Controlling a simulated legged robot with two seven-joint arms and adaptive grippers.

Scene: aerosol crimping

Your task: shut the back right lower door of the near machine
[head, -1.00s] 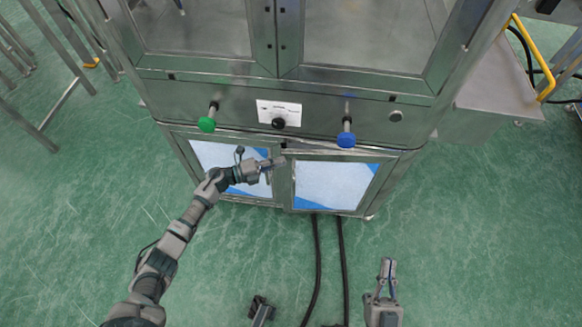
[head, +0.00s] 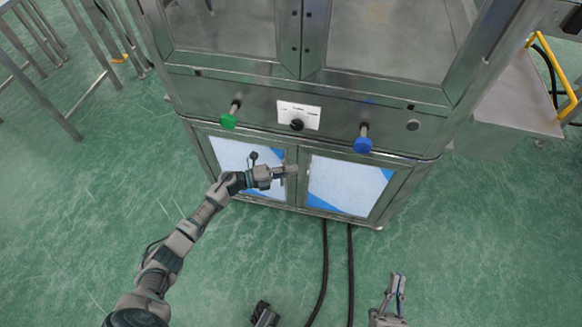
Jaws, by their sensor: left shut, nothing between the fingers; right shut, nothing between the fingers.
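The near machine's right lower door (head: 345,187), a steel frame around a white panel with blue corners, looks level with the front, with no clear gap at its edges. I cannot tell whether it is latched. My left gripper (head: 293,170) is shut and empty, at the upper inner edge of this door, over the seam with the left lower door (head: 228,153). Whether its tips touch the door is unclear. They hide part of the seam. My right gripper (head: 398,286) is shut and empty, low in the picture, well apart from the machine.
Above the doors, a green knob (head: 229,121), a black knob (head: 297,125) and a blue knob (head: 363,144) stick out. Two black cables (head: 324,265) run along the floor from under the machine. The green floor (head: 480,240) at right is clear.

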